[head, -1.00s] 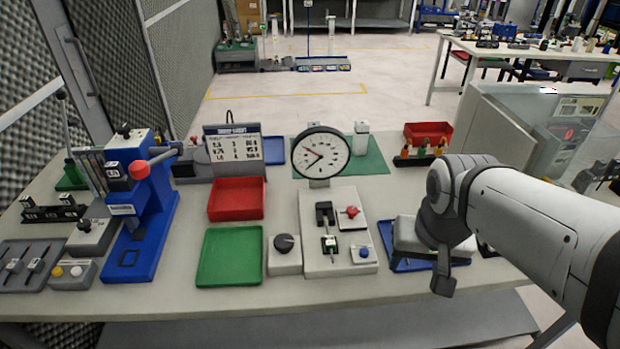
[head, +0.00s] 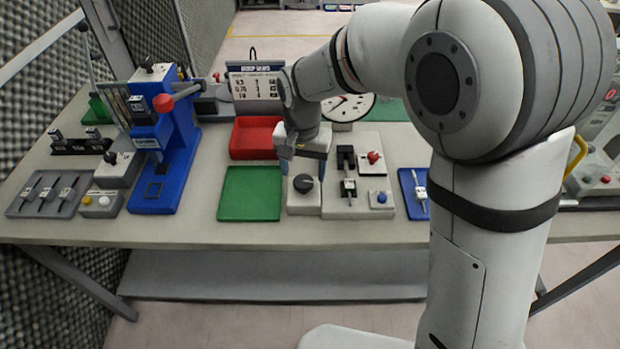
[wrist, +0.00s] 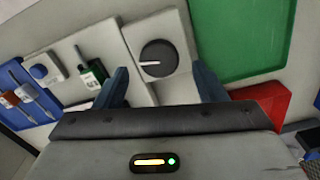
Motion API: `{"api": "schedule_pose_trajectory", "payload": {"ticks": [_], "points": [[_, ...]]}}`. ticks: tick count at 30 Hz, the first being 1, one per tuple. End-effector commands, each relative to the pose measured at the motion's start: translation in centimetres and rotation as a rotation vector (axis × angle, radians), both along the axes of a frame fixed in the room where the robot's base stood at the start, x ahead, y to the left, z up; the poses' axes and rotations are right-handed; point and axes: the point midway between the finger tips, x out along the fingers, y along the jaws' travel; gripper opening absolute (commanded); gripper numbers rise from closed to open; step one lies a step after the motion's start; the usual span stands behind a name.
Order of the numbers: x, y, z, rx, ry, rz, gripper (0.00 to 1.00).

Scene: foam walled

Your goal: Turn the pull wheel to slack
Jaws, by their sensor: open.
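A round dark knob (head: 303,184) with a white pointer line, which looks like the pull wheel, sits on a pale block at the front of the bench. It also shows in the wrist view (wrist: 158,60), its line pointing left. My gripper (head: 303,168) is open and points down over the knob's block. In the wrist view the open jaws (wrist: 160,68) have one finger on each side of the knob, seemingly apart from it. The dial gauge (head: 347,106) behind is partly hidden by my arm. The clamp fixture (head: 348,207) stands right of the knob.
A green tray (head: 250,194) lies left of the knob, with a red tray (head: 255,138) behind it. A blue press (head: 165,140) stands further left. A red knob (head: 374,157) and blue button (head: 381,198) are on the right. My arm hides the bench's right part.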

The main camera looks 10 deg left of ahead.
Motion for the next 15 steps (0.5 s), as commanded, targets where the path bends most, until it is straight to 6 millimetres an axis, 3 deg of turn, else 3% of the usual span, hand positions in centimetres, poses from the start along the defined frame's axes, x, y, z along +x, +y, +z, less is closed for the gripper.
{"api": "schedule_pose_trajectory", "payload": {"ticks": [6, 15], "points": [[0.0, -0.1, -3.1, -0.001, 0.001, 0.000, 0.64], [0.0, -0.1, -4.2, 0.000, -0.001, 0.000, 0.64]]}}
